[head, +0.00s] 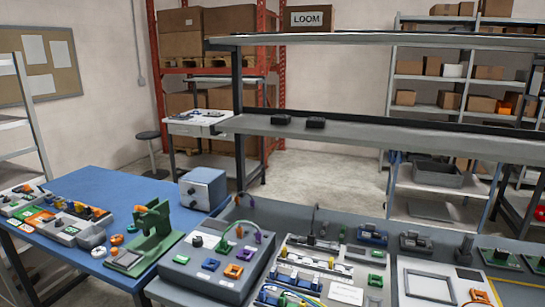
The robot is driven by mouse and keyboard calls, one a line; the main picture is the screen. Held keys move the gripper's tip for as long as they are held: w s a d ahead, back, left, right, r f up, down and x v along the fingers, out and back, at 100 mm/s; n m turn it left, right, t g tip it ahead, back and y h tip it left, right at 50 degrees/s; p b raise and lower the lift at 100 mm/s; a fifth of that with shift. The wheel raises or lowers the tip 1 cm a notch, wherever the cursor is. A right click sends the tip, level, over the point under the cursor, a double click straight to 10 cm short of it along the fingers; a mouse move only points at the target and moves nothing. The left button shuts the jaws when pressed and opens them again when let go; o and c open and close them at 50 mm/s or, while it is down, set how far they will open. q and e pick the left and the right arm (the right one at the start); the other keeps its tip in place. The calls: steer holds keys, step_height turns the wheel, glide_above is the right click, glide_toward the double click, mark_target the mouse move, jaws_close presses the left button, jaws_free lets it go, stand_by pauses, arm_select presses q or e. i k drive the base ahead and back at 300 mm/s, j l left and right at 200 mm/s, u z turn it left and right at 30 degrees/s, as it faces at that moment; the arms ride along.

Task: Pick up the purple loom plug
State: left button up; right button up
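A wire loom stands on the sloped grey panel box (180,258) in the lower middle of the head view. Its purple branch (258,236) curves over at the upper right of the box, with the purple end hanging down. The plug at its tip is too small to make out clearly. A green branch (224,240) arches to the left, and an orange-brown branch (240,198) rises at the back. Neither of my grippers is in view.
A green press (152,232) and a blue-grey box (203,188) stand left of the panel on the blue table (95,185). Right of it are a tray of connectors (315,262) and a white-topped board (428,284). A grey shelf (350,135) spans behind.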

mark_target(258, 234)
steer(key=i+j+z, duration=0.3)
steer(key=j, duration=0.25)
steer(key=i+j+z, duration=0.1)
steer(key=j, duration=0.25)
steer(key=i+j+z, duration=0.3)
steer(key=j, duration=0.35)
